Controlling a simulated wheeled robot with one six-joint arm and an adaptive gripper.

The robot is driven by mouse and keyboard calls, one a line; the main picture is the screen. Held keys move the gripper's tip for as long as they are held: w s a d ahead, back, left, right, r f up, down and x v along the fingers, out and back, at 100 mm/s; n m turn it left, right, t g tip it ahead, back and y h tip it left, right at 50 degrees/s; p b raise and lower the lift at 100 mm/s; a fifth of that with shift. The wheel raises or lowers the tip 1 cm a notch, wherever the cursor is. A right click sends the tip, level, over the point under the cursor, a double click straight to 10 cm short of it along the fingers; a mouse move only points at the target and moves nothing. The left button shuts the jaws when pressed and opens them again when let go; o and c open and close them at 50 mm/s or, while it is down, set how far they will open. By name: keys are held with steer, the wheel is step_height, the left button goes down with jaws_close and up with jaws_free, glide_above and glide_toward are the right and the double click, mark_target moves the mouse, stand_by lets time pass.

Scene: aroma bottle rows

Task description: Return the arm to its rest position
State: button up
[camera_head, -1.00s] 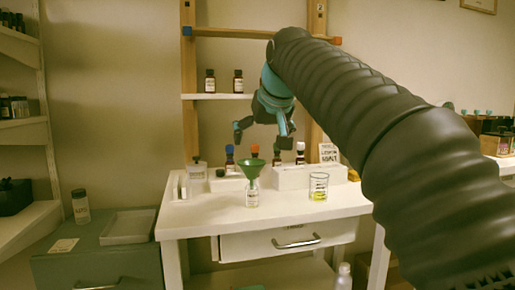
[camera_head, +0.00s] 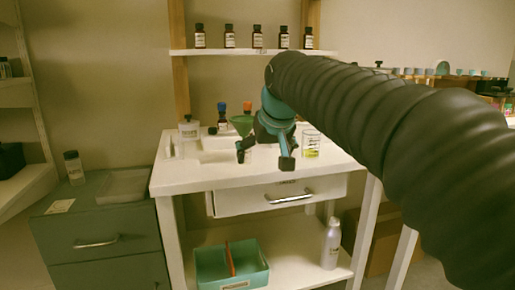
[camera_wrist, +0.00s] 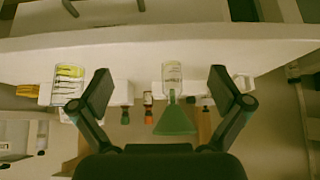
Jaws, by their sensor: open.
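My gripper (camera_head: 264,155) is open and empty. In the head view it hangs over the white table (camera_head: 185,178), its fingers pointing down and spread. In the wrist view the two fingers of my gripper (camera_wrist: 160,90) stand wide apart. A green funnel (camera_wrist: 174,122) on a clear labelled bottle (camera_wrist: 172,77) shows between the fingers in that view, with no contact visible. In the head view the funnel (camera_head: 241,123) is partly hidden behind my gripper. A glass beaker with yellow liquid (camera_head: 311,146) stands to the right of it.
Several dark bottles (camera_head: 229,38) line the wall shelf (camera_head: 205,50). A white drawer (camera_head: 232,199) is under the tabletop. A teal bin (camera_head: 212,266) and a white bottle (camera_head: 331,243) are on the lower shelf. A grey cabinet (camera_head: 100,220) stands left. The table's front left is clear.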

steer(key=s+d+f+m, duration=0.1)
steer(key=s+d+f, duration=0.3)
steer(key=s, duration=0.5)
steer(key=s+d+f+m+h+p, duration=0.1)
steer(key=s+d+f, duration=0.4)
steer(key=s+f, duration=0.3)
steer(key=s+d+f+m+g+h+p, duration=0.1)
steer(key=s+d+f, duration=0.4)
steer(key=s, duration=0.5)
steer(key=shift+d+f, duration=0.15)
steer(key=shift+f, duration=0.7)
